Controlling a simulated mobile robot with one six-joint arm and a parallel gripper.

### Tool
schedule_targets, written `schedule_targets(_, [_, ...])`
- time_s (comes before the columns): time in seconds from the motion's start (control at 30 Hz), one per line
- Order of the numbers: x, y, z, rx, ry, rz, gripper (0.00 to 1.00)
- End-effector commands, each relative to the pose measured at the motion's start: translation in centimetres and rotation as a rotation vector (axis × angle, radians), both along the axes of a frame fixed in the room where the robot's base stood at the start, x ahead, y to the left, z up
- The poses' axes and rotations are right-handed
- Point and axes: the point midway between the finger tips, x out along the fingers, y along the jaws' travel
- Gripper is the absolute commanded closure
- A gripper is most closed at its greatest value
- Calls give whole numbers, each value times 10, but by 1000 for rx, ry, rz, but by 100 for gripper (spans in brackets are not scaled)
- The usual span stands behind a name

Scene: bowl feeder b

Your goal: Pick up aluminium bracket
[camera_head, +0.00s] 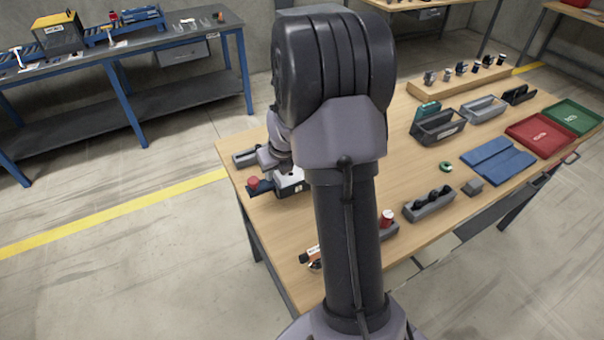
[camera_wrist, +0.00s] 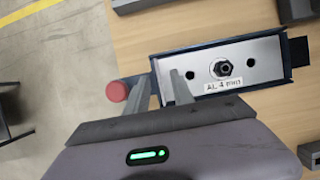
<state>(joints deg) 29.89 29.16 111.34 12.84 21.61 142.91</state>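A light grey metal plate with dark holes and a central bolt (camera_wrist: 223,68) sits in a dark blue fixture (camera_wrist: 291,58) labelled "AL 4 mm". It appears to be the aluminium bracket, though its full shape is unclear. My gripper (camera_wrist: 160,82) is over the plate's left end in the wrist view, its two fingers apart with a gap between them. I see nothing clearly clamped there; the fingers hide part of that end. The head view also shows the fixture (camera_head: 290,186), small and beside my arm, which hides part of the bench.
A red knob (camera_wrist: 117,91) stands just left of the fingers. Grey blocks (camera_wrist: 299,9) lie at the wrist view's upper right. On the wooden bench (camera_head: 400,180) are a dark holder (camera_head: 428,207), blue mat (camera_head: 497,160), red tray (camera_head: 540,136) and green tray (camera_head: 572,118).

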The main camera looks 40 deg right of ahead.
Motion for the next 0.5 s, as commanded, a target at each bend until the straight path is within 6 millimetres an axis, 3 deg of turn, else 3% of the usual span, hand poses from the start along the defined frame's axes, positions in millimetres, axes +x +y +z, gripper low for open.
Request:
schedule_targets(0.13, [0,0,2,0,-1,0,71])
schedule_targets(0.3, [0,0,3,0,-1,0,100])
schedule_targets(0.5, [0,0,3,0,-1,0,100])
